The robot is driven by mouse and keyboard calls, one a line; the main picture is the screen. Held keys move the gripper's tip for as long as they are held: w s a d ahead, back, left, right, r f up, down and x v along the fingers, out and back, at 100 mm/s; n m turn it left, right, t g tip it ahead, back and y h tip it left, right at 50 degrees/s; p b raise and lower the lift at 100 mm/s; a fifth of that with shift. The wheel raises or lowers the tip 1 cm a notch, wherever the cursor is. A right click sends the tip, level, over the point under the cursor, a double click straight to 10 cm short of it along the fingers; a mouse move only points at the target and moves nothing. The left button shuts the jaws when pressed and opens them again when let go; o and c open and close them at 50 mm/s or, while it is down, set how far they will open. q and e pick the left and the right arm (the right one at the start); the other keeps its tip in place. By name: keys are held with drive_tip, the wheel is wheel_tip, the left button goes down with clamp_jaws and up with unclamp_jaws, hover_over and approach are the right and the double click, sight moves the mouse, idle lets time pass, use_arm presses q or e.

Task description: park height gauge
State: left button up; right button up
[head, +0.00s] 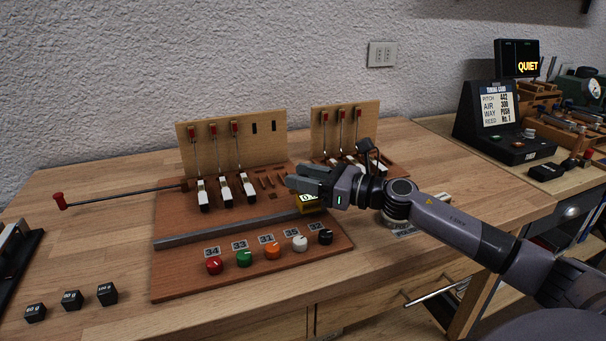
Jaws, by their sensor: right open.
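A small yellow block with a lit display (308,204), which looks like the height gauge, stands at the right end of the grey rail (215,233) on the wooden piano-action board (170,275). My right gripper (298,178) reaches in from the right, its fingers pointing left. It is open, just above and behind the yellow block in the picture, and partly hides it. I cannot tell whether the fingers touch the block. My left gripper is out of view.
Several white-topped hammers (225,191) stand before the upright back panel (265,150). Coloured knobs (244,258) line the board's front. A red-handled rod (120,196) sticks out left. Black weights (72,299) sit front left. A tuning-card stand (495,110) is far right.

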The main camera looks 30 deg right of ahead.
drive_tip(key=shift+w+a, duration=0.1)
drive_tip(key=shift+w, duration=0.05)
clamp_jaws()
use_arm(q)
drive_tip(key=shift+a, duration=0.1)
use_arm(e)
drive_tip(key=shift+a, duration=0.1)
